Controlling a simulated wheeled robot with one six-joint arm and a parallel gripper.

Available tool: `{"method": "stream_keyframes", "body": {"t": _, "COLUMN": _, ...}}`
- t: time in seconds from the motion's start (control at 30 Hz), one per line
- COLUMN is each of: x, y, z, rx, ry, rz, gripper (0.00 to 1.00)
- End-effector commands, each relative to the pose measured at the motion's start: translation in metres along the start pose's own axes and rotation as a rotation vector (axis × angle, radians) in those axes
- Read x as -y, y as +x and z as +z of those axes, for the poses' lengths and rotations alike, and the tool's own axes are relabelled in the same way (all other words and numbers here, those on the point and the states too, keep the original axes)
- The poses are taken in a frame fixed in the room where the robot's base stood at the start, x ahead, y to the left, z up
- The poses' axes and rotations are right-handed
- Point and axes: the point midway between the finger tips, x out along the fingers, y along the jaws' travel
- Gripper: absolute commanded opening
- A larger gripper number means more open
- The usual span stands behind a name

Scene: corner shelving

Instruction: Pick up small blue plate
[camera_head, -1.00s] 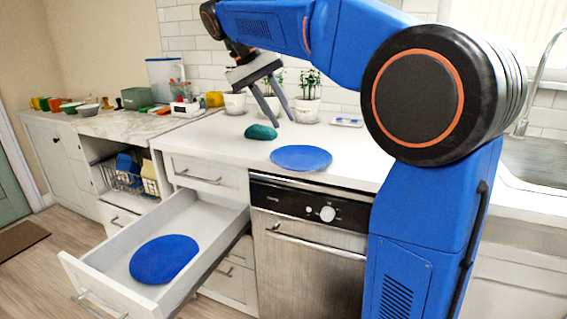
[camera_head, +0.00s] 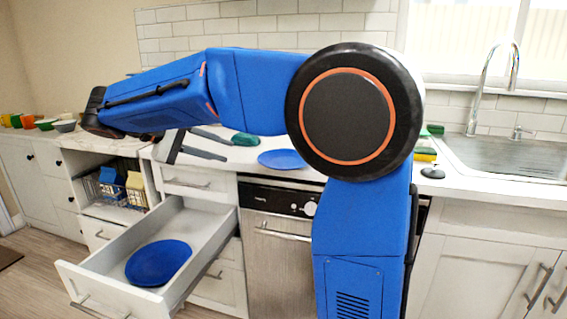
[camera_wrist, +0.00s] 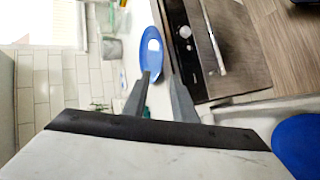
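Two blue plates are in view. One blue plate (camera_head: 283,159) lies on the white counter, partly behind my arm; it also shows in the wrist view (camera_wrist: 148,62). The other blue plate (camera_head: 158,262) lies in the open drawer, and part of it shows at the lower right of the wrist view (camera_wrist: 297,147). The counter plate looks smaller in the head view, but it is farther off. My gripper (camera_head: 227,150) is open and empty, left of the counter plate with its fingers pointing right. The fingertips (camera_wrist: 158,73) appear apart from the plate.
The open drawer (camera_head: 90,277) juts out below the counter. A dark green object (camera_head: 245,139) lies near my fingers. A wire basket (camera_head: 120,192) sits on the left shelf, and the sink (camera_head: 520,158) is at the right.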

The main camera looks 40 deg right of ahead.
Motion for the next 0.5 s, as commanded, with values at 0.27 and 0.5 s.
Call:
{"method": "stream_keyframes", "body": {"t": 0.27, "x": -0.001, "y": 0.05, "z": 0.001, "rx": 0.003, "ry": 0.002, "rz": -0.001, "gripper": 0.25}}
{"method": "stream_keyframes", "body": {"t": 0.5, "x": 0.0, "y": 0.07, "z": 0.0, "rx": 0.001, "ry": 0.001, "rz": -0.002, "gripper": 0.25}}
